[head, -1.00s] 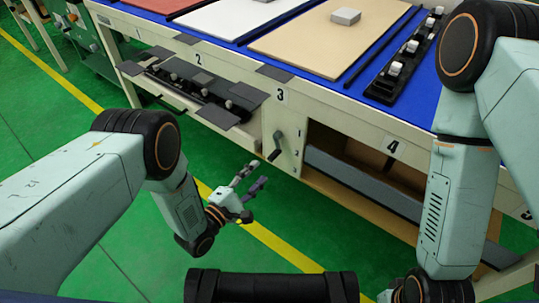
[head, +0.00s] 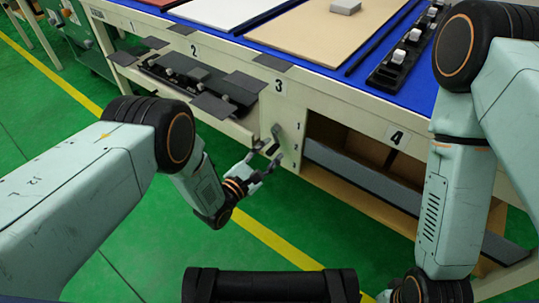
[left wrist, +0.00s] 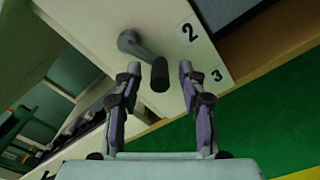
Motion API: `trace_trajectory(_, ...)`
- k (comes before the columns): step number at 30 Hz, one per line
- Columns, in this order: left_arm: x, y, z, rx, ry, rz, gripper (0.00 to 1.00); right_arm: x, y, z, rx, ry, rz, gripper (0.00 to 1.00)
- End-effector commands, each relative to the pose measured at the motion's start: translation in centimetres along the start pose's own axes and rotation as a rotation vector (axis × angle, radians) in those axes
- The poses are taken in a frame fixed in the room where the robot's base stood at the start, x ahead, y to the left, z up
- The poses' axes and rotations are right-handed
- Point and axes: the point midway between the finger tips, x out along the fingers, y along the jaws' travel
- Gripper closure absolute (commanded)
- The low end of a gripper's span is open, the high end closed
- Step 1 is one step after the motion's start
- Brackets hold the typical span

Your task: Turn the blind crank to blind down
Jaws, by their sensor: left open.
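The blind crank (head: 275,132) is on the cream panel of the workbench front, left of the open bay. In the left wrist view its grey hub and arm (left wrist: 130,43) end in a dark cylindrical handle (left wrist: 159,75). My left gripper (head: 264,160) is open at the crank and partly covers its handle in the head view. In the left wrist view, the handle appears between the left fingertips (left wrist: 160,82), with a visible gap on each side. My right arm stands at the right, but its gripper does not show.
Labels 2 (left wrist: 188,32) and 3 (left wrist: 216,75) are on the panel beside the crank. A shelf of dark parts (head: 190,75) juts out left of it. A grey board (head: 370,172) lies across the open bay at right.

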Motion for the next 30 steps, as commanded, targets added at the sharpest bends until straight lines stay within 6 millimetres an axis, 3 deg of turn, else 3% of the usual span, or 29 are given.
trace_trajectory(9,0.38,0.04,0.04,0.001,0.001,0.000,0.59,0.10,0.00,0.00,0.000,0.000,0.000,1.00)
trace_trajectory(24,0.34,0.01,0.03,0.001,0.001,0.000,1.00,0.10,0.00,-0.01,0.000,0.000,0.000,1.00)
trace_trajectory(30,0.32,0.01,0.02,0.001,0.001,0.000,1.00,0.10,0.00,-0.01,0.000,0.000,0.000,1.00)
